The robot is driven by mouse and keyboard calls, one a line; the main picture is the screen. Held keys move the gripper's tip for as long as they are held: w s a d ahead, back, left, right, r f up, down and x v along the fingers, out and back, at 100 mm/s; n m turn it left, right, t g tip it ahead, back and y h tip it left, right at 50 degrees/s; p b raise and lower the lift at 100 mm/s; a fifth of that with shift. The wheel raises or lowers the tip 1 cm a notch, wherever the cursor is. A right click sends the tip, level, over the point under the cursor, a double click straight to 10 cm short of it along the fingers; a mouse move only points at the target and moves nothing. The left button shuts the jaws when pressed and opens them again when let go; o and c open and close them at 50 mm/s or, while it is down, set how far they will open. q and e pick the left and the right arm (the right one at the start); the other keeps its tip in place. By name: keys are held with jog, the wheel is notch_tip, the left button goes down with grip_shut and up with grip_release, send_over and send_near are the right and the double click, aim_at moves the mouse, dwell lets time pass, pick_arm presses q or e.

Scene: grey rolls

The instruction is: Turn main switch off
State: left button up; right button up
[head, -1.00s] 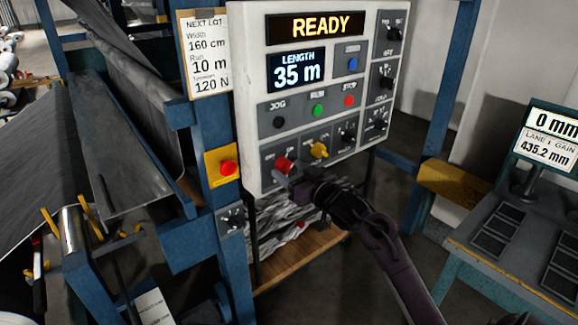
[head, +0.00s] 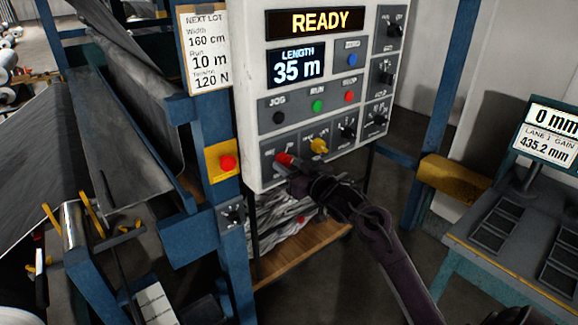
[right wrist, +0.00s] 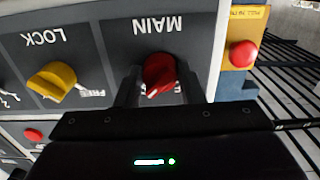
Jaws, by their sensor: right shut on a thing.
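The main switch is a red rotary knob (right wrist: 158,74) under the label MAIN, seen upside down in the right wrist view. In the head view its red knob (head: 285,158) shows at the lower left of the white control panel (head: 252,110). My right gripper (right wrist: 158,88) is shut on the red knob, with a finger on each side of it. The knob's white pointer mark sits at a slant; the position labels around it are mostly hidden by the fingers. My left gripper is not in view.
A yellow LOCK knob (head: 319,146) sits right beside the main switch. A red push button on a yellow box (head: 227,162) is on the blue post to the left. The display (head: 314,22) reads READY. A bench with a screen (head: 548,135) stands at the right.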

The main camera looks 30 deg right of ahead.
jog(key=n+b, duration=0.2)
jog(key=n, duration=0.2)
jog(key=shift+f, duration=0.15)
jog(key=n+b, duration=0.3)
jog(key=n, duration=0.1)
jog(key=shift+n, duration=0.3)
jog(key=n+b, duration=0.5)
jog(key=n, duration=0.1)
jog(key=shift+d, duration=0.1)
jog(key=shift+n+b, duration=1.5)
jog(key=shift+n, duration=0.1)
jog(key=shift+r, duration=0.2)
jog(key=o, duration=1)
